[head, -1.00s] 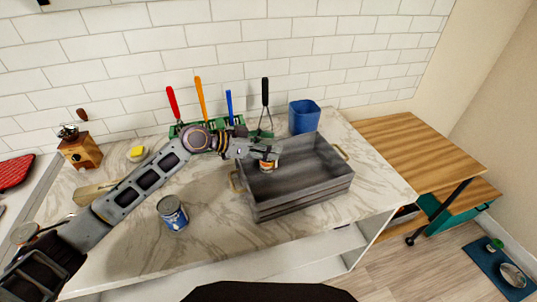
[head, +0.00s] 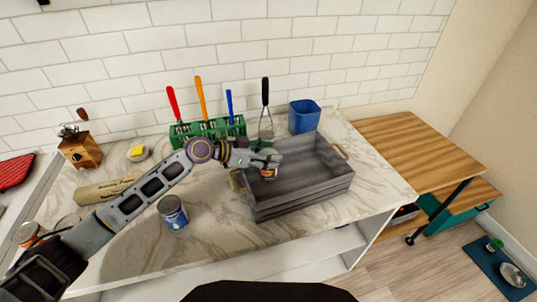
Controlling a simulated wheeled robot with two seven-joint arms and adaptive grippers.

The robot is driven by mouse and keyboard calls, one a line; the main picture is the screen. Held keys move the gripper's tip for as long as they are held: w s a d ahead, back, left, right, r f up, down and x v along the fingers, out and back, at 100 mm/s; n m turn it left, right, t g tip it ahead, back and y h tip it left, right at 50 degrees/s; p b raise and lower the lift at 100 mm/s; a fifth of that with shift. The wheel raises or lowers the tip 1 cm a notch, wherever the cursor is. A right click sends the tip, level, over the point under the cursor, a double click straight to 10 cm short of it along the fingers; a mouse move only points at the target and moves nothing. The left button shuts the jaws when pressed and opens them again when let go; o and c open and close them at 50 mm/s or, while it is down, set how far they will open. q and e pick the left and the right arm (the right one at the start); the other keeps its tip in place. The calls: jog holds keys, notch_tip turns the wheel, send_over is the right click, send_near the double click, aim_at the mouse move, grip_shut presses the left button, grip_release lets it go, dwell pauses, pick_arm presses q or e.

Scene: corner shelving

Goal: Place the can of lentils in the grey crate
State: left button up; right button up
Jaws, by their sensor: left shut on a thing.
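My left gripper (head: 266,163) reaches in over the left end of the grey crate (head: 302,196). It is shut on a small can with an orange and white label (head: 268,174), mostly covered by the fingers. I take this can as the can of lentils; its label is too small to read. The can is at the crate's left end, inside the rim in the picture. I cannot tell whether it touches the crate floor. The rest of the crate looks empty. My right gripper is not in view.
A blue can (head: 173,212) stands on the marble counter left of the crate. A green utensil rack (head: 208,130) and a blue bin (head: 304,116) stand behind. A rolling pin (head: 105,190) and a wooden grinder (head: 80,152) are at the left.

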pick_arm(q)
jog(key=o, duration=0.8)
jog(key=shift+f, duration=0.1)
jog(key=shift+o, duration=1)
jog(key=shift+s+a+r, duration=0.15)
jog(key=shift+a+r, duration=0.15)
jog(key=shift+a, duration=0.15)
jog(key=b+v, duration=0.1)
jog(key=v, duration=0.8)
jog(key=shift+a+r, duration=0.1)
jog(key=shift+a, duration=0.05)
jog(key=shift+b+v, duration=0.3)
jog(key=shift+v, duration=0.6)
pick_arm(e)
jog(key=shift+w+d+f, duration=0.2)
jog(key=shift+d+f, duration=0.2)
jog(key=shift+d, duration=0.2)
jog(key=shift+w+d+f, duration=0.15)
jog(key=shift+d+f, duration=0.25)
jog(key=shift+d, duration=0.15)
